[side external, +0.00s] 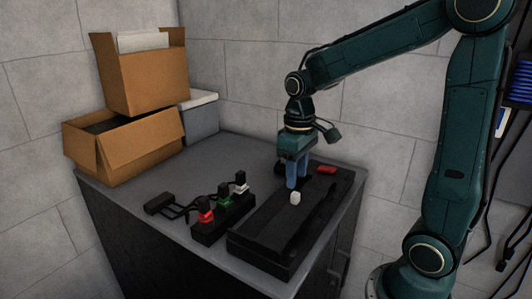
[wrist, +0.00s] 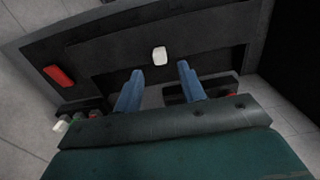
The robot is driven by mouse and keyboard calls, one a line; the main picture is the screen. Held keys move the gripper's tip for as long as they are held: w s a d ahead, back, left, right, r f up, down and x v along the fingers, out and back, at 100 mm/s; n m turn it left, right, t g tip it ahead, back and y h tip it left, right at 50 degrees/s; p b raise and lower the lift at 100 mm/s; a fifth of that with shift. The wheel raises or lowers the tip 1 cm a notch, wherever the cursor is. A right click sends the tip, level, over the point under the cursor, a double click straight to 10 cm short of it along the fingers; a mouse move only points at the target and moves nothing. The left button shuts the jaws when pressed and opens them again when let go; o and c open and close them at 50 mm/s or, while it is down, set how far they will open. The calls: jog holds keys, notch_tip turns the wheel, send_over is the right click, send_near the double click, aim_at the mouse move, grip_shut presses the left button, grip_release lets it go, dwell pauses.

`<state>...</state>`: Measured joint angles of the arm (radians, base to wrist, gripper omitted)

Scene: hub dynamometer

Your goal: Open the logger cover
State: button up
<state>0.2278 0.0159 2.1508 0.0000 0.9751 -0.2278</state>
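The black logger box (side external: 262,248) lies along the right side of the bench. Its dark cover (wrist: 110,58) looks flat on top, with a small white knob (side external: 295,198) standing on it. The knob also shows in the wrist view (wrist: 159,55). My gripper (side external: 297,186) points down over the box, close to the knob. In the wrist view, my gripper's blue fingers (wrist: 160,69) are apart with nothing between them; the knob appears just beyond the tips. I cannot tell the exact height of the tips above the cover.
A red block (side external: 326,169) sits at the box's far end. A black strip (side external: 222,218) with red, green and white plugs and cables stands left of the box. Cardboard boxes (side external: 140,75) and a grey bin (side external: 200,120) are at the back left.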

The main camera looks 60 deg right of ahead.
aim_at(295, 193)
jog(key=shift+f, duration=2.9)
grip_shut()
